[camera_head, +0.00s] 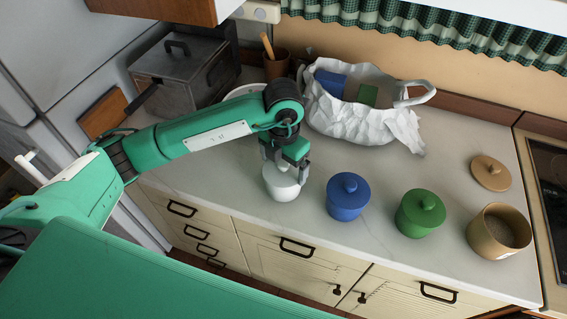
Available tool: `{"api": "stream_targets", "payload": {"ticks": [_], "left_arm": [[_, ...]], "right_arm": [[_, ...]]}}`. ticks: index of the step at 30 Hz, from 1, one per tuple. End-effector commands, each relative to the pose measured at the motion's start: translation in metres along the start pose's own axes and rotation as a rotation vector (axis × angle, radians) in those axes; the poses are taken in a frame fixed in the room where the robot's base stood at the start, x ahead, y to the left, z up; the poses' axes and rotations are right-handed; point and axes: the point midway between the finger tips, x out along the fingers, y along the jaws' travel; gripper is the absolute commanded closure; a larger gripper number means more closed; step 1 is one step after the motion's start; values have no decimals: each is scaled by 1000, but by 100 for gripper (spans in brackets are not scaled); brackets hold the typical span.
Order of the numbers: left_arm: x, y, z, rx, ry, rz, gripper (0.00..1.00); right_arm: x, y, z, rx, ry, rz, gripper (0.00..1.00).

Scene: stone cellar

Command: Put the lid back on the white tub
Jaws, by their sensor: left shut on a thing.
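The white tub (284,191) stands upright on the worktop, left of the blue tub. My left gripper (284,164) comes down over it from above, shut on the white lid (282,174) at its top. The lid is at the mouth of the white tub; the fingers hide part of it. I cannot tell whether it is fully seated or slightly above the rim. My right gripper is not in view.
To the right stand a lidded blue tub (348,199), a lidded green tub (420,215) and an open tan tub (497,233). A tan lid (490,173) lies behind the tan tub. A crumpled white bag (350,123) and a metal pot (180,75) stand at the back.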

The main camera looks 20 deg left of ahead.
Motion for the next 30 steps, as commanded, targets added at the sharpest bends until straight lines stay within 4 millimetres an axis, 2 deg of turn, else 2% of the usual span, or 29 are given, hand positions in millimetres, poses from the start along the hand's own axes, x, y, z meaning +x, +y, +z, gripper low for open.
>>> {"api": "stream_targets", "payload": {"ticks": [13, 14, 15, 30], "left_arm": [[0, 0, 0, 0, 0, 0, 28], [0, 0, 0, 0, 0, 0, 5], [0, 0, 0, 0, 0, 0, 0], [-5, 0, 0, 0, -1, 0, 0]], "right_arm": [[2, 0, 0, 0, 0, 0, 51], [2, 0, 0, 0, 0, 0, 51], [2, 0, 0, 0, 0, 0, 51], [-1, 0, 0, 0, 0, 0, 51]]}}
